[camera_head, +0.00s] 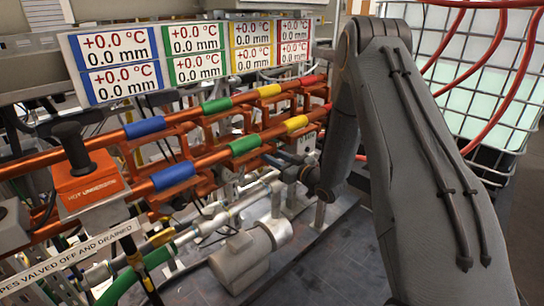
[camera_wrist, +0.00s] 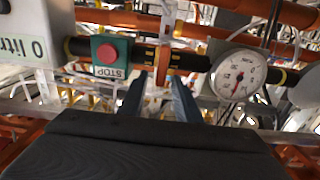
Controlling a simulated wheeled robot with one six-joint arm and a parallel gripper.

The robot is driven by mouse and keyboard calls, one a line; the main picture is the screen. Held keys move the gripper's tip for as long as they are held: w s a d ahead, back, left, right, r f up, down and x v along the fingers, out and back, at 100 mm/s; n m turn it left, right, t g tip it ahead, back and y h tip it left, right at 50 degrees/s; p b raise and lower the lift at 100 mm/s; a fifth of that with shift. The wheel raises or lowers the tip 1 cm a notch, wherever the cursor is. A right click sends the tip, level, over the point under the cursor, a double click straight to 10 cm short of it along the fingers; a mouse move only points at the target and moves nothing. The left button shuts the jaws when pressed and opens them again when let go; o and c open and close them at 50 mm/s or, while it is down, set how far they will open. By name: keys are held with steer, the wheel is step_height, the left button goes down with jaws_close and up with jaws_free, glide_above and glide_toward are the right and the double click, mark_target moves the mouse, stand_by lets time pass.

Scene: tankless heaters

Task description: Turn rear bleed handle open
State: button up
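In the wrist view my gripper (camera_wrist: 164,88) is open, with its two blue-grey fingers spread apart. A narrow orange upright piece (camera_wrist: 164,68), possibly the bleed handle, shows between and beyond the fingertips, in front of a black pipe with yellow bands. I cannot tell whether either finger touches it. No label marks it as the rear bleed handle. In the head view my arm covers the right middle, and my fingertips cannot be made out there.
In the wrist view a red stop button (camera_wrist: 107,54) sits left of the fingers and a round dial gauge (camera_wrist: 238,74) sits right. In the head view orange pipes with coloured bands, a black-knobbed orange box (camera_head: 88,185) and a caged white tank (camera_head: 480,75) crowd the space.

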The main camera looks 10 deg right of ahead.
jaws_close()
steer(key=shift+n, duration=0.3)
steer(key=n+b, duration=0.1)
steer(key=n, duration=0.4)
steer(key=a+f+n+b, duration=0.1)
steer(key=n+b, duration=0.1)
steer(key=n, duration=0.4)
steer(key=s+a+f+n+b, duration=0.1)
steer(key=n+b, duration=0.1)
steer(key=n, duration=0.3)
steer(key=shift+s+n, duration=0.1)
steer(key=shift+n, duration=0.3)
steer(key=shift+f, duration=0.1)
